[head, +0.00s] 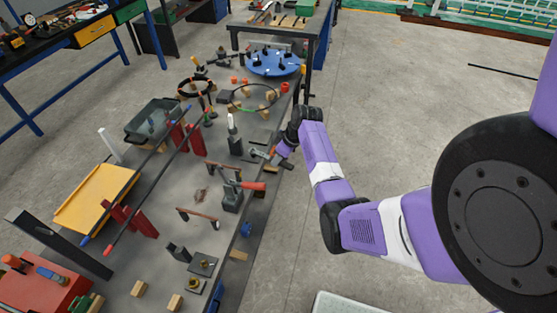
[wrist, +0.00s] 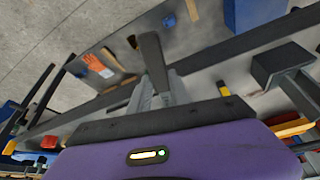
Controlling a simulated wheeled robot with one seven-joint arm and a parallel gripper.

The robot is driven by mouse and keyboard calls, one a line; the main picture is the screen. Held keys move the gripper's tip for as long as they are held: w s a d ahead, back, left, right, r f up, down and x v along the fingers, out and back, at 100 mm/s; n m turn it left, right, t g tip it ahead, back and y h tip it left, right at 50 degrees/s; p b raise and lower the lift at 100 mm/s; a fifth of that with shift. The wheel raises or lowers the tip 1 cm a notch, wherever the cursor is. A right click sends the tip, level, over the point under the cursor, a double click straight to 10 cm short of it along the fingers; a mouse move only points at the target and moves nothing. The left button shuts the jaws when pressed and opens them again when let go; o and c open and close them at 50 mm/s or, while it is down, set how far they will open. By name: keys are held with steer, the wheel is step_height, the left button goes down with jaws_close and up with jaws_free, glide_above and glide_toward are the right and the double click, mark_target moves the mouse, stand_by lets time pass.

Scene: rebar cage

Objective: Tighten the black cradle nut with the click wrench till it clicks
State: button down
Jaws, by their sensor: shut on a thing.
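My gripper (head: 270,156) is at the right edge of the long workbench, low over its top. In the wrist view my gripper (wrist: 158,92) is shut on a dark straight bar (wrist: 153,55), which sticks out beyond the fingers. The bar looks like the click wrench's handle, but its head and markers are hidden or too small to tell. A red-handled tool (head: 250,185) lies just in front of my gripper, over a dark block (head: 232,201). I cannot make out the black cradle nut for certain in either view.
The workbench is crowded. A dark bin (head: 152,123), a yellow tray (head: 98,196), red stands with a long bar across them, and a blue round plate (head: 272,62) stand on it. Wooden blocks (head: 138,289) lie at the near end.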

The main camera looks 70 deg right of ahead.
steer(key=shift+r, duration=1.8)
steer(key=shift+s, duration=0.1)
